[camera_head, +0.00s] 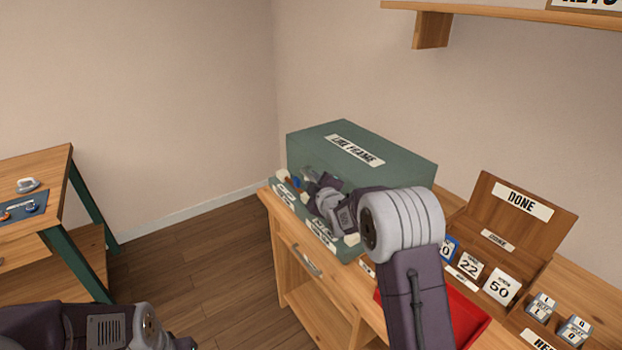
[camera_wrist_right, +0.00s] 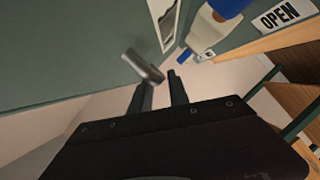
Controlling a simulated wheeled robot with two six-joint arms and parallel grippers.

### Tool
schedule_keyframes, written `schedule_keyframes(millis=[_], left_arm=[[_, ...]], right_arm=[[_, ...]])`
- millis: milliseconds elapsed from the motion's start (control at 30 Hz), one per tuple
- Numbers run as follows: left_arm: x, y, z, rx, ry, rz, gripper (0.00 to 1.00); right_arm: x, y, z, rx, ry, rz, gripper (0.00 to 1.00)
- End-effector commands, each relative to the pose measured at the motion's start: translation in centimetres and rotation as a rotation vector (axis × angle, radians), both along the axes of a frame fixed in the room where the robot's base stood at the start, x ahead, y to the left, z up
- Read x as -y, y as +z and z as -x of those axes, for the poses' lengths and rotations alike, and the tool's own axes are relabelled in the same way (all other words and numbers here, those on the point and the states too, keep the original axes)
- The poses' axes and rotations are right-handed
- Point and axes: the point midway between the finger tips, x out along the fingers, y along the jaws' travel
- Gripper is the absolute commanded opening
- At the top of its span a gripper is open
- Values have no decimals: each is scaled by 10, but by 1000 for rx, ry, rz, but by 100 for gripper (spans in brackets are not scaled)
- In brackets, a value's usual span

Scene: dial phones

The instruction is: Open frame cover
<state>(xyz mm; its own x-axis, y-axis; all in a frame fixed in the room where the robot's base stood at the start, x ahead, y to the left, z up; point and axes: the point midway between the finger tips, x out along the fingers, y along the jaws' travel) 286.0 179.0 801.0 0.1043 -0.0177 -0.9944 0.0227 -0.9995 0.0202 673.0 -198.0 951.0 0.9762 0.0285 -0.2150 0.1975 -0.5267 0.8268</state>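The line frame (camera_head: 390,165) is a green box on the wooden bench, with a "LINE FRAME" label on its top face. Its cover looks closed. My right gripper (camera_head: 312,180) is low at the frame's front, partly hidden by my own wrist. In the right wrist view, its two dark fingers (camera_wrist_right: 162,80) stand apart. A grey cylindrical handle (camera_wrist_right: 143,66) is by the left fingertip, in front of a green surface (camera_wrist_right: 60,50). I cannot tell whether it touches the finger.
White and blue parts (camera_wrist_right: 216,28) sit near an "OPEN" label (camera_wrist_right: 288,12). A "DONE" rack (camera_head: 560,222) with numbered cards stands right of the frame, beside a red tray (camera_head: 470,318). A second table (camera_head: 45,170) is at left; floor between is clear.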

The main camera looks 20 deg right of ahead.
Motion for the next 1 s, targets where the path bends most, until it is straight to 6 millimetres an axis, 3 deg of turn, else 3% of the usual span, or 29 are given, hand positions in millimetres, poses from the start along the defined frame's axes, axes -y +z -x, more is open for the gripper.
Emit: schedule_keyframes(millis=[200,467,533,567,1000], left_arm=[[0,1,0,0,0,0,36],[0,1,0,0,0,0,36],[0,1,0,0,0,0,36],[0,1,0,0,0,0,36],[0,1,0,0,0,0,36]], right_arm=[[-1,-5,-23,0,0,-1,22],[-1,-5,-24,0,0,-1,22],[-1,-5,-24,0,0,-1,2],[-1,-5,-24,0,0,-1,0],[-1,-6,-24,-1,-1,-1,0]])
